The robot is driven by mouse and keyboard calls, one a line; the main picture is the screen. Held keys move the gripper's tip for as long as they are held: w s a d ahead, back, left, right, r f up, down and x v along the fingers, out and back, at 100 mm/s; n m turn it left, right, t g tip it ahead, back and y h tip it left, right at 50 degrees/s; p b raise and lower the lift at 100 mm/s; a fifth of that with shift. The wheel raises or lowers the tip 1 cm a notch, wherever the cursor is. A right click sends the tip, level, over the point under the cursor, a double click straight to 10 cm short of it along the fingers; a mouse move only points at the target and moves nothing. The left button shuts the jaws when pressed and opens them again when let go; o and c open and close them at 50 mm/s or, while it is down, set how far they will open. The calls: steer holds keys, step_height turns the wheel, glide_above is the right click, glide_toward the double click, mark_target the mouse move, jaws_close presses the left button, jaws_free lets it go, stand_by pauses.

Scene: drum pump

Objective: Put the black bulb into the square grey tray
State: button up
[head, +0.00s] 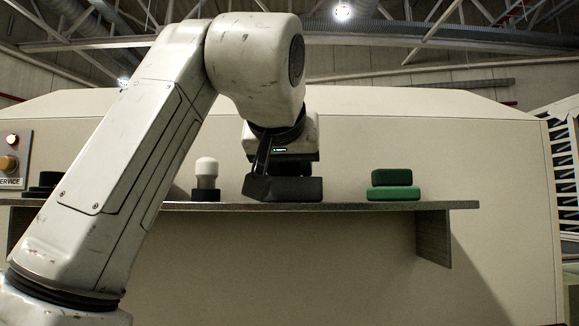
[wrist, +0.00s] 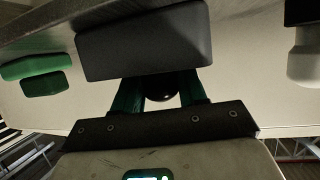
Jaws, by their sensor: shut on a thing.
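The square grey tray (head: 282,190) sits on the shelf, right of centre in the head view. In the wrist view, which is upside down, the tray (wrist: 146,42) fills the top middle. My gripper (head: 262,168) points down at the tray. In the wrist view the black bulb (wrist: 160,90) shows as a round, glossy dark shape between my gripper's fingers (wrist: 160,84). The fingers are shut on it. The tray wall hides the fingertips and part of the bulb, so I cannot tell whether the bulb touches the tray floor. The bulb cannot be made out in the head view.
The narrow shelf (head: 345,206) runs along a beige housing. A white bulb-like piece on a dark base (head: 206,170) stands left of the tray. Two stacked green pieces (head: 393,186) lie to the right. A dark object (head: 42,187) is at the far left.

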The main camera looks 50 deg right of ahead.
steer(key=shift+f, duration=0.2)
steer(key=o, duration=0.8)
steer(key=shift+c, duration=0.2)
steer(key=shift+r, duration=0.1)
steer(key=shift+r, duration=0.15)
steer(key=b+v, duration=0.1)
steer(key=v, duration=1.1)
steer(key=shift+b, duration=0.35)
steer(key=shift+s, duration=0.1)
